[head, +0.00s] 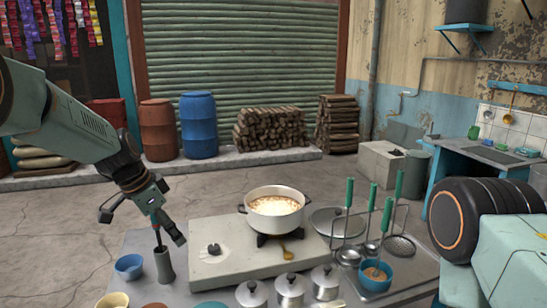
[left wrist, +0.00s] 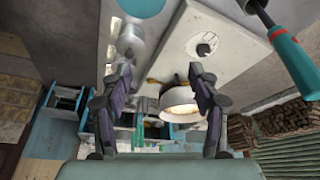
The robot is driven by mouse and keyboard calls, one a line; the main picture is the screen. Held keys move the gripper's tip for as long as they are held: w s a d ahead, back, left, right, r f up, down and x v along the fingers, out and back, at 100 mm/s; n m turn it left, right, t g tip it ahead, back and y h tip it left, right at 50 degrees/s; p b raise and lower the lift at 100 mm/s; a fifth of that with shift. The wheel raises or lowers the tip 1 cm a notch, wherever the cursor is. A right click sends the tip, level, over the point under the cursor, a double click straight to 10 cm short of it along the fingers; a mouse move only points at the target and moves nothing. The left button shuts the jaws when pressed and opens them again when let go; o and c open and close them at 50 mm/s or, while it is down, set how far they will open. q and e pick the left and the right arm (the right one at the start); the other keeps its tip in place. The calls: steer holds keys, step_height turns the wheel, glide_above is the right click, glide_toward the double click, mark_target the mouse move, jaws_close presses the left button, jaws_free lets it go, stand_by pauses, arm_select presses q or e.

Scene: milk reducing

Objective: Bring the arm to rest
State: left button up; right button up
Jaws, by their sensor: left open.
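My left gripper (head: 143,227) is open, with its two fingers spread above the left end of the counter. Its fingers also frame the left wrist view (left wrist: 160,78), with nothing held between them. A tool with a teal and red handle (left wrist: 290,60) is beside the fingers, apart from them in the left wrist view. In the head view its shaft stands in a grey cup (head: 164,266) just below the gripper. My right gripper is out of view; only part of that arm shows at the right.
A white pot (head: 275,212) of milk sits on the stove (head: 225,262). A blue bowl (head: 129,266) is left of the cup. Lidded pots (head: 290,291) line the front. A rack of green-handled utensils (head: 372,200) stands right. The floor left of the counter is clear.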

arm_select(q)
steer(key=s+f+n+g+y, duration=0.1)
steer(key=s+f+n, duration=0.2)
steer(key=s+f, duration=0.75)
steer(key=s+f+n+g+y, duration=0.1)
steer(key=s+f+n+y, duration=0.15)
steer(key=s+f, duration=0.85)
steer(key=s+f+n, duration=0.3)
steer(key=s+f, duration=0.1)
steer(key=s, duration=0.7)
steer(key=s+f+n, duration=0.2)
steer(key=s+f, duration=0.1)
steer(key=s, duration=0.9)
step_height(320, 180, down, 12)
steer(key=w+b, duration=0.1)
steer(key=b, duration=1.1)
steer(key=shift+d+g, duration=0.25)
steer(key=shift+g, duration=0.05)
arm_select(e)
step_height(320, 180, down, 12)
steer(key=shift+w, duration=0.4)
